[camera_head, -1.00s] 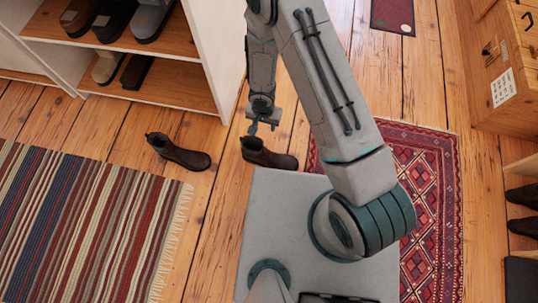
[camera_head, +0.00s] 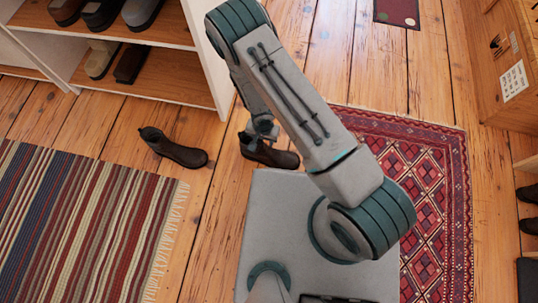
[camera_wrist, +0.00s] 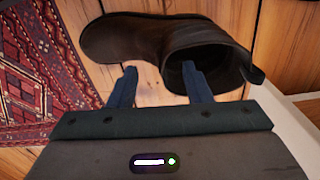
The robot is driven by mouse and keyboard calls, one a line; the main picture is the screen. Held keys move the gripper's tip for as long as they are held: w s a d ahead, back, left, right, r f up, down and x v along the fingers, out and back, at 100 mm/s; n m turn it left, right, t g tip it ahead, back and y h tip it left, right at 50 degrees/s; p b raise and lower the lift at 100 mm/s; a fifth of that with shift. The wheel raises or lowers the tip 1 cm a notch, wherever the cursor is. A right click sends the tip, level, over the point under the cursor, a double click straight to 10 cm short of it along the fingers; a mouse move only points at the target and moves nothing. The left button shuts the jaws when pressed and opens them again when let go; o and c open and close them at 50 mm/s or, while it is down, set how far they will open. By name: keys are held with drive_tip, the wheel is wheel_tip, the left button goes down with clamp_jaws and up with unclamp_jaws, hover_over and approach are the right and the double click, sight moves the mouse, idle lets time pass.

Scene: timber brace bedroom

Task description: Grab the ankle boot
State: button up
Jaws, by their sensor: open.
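Two dark brown ankle boots stand on the wooden floor in the head view. One ankle boot (camera_head: 272,154) is just in front of my base, partly hidden by my arm. The other ankle boot (camera_head: 174,149) is to its left. In the wrist view a dark boot (camera_wrist: 135,40) fills the top, with its open shaft at the right. My gripper (camera_wrist: 160,82) is open, its two blue fingers apart and reaching toward the boot's near side. The right fingertip overlaps the shaft opening in the picture; I cannot tell whether it touches. In the head view my gripper (camera_head: 262,129) is over the boot's shaft.
A white and wood shoe rack (camera_head: 165,94) holding shoes stands at upper left. A striped rug (camera_head: 85,225) lies at left and a red patterned rug (camera_head: 435,190) at right. A wooden cabinet (camera_head: 500,60) stands at upper right. Bare floor lies between the boots.

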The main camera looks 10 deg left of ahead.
sight(263, 143)
drive_tip(key=shift+f+b, duration=0.6)
drive_tip(key=shift+f, duration=0.9)
clamp_jaws()
